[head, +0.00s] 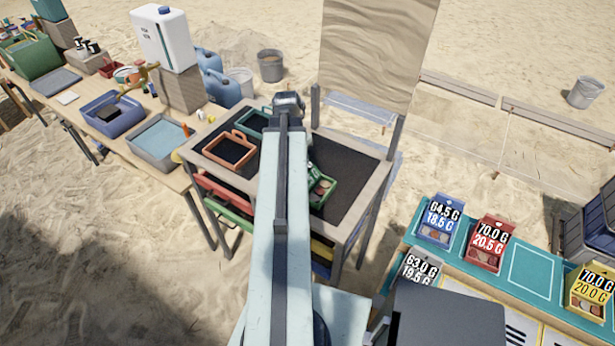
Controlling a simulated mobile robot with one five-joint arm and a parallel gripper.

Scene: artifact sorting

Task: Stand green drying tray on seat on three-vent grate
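A green tray (325,190) with reddish and pale pieces in it lies on the dark top of the sorting table (355,170), just right of my arm, which hides its left part. My gripper (288,102) is at the far end of my arm, over the back edge of that table. Its fingers are too small and foreshortened to tell whether they are open. A bench with a teal top (470,268) stands at lower right. One outlined place (533,268) on it is empty. Pale fronts with dark slots (515,333) show below it; I cannot tell which is the three-vent grate.
An orange tray (251,140) and a teal tray (247,123) lie left of my arm. Blue, red and yellow labelled boxes (438,221) (488,243) (592,289) stand on the bench. A tall tan panel (378,50) rises behind the table. Open sand lies between table and bench.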

